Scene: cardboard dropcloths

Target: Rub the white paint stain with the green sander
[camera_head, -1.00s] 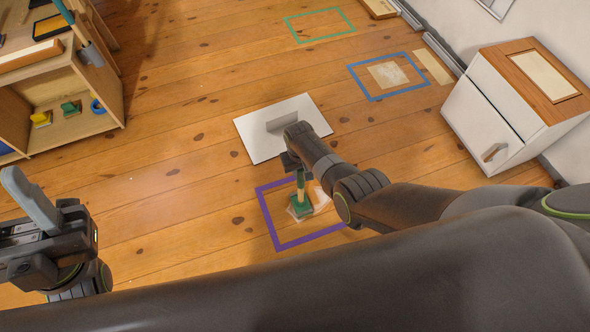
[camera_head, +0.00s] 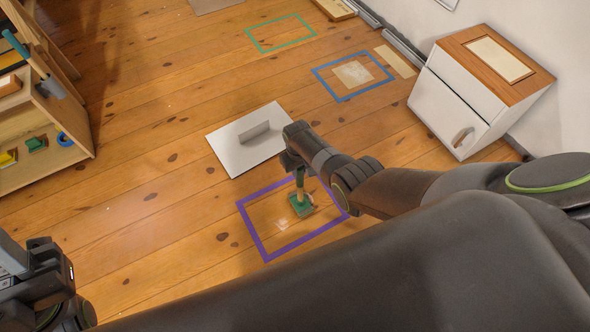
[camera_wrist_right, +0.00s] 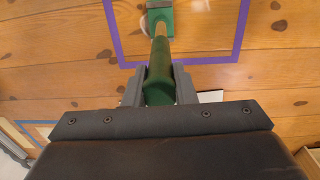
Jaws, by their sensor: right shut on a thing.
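The green sander (camera_head: 300,207) has a green head and a handle with wooden and green parts. My right gripper (camera_head: 297,168) is shut on its handle, as the right wrist view (camera_wrist_right: 158,85) shows. The head is at the floor inside the purple outline (camera_head: 258,241); I cannot tell how firmly it touches. A small faint whitish patch of the paint stain (camera_head: 282,224) shows just left of and below the head. The head may hide more of it. My left gripper (camera_head: 38,275) is partly in view at the lower left, its fingertips out of sight.
A white plate with a grey grip (camera_head: 226,152) lies just beyond the purple outline. A blue outline (camera_head: 344,98) holds a beige patch, and a green outline (camera_head: 267,49) is farther back. A white cabinet (camera_head: 452,105) stands right, a wooden shelf (camera_head: 60,157) left.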

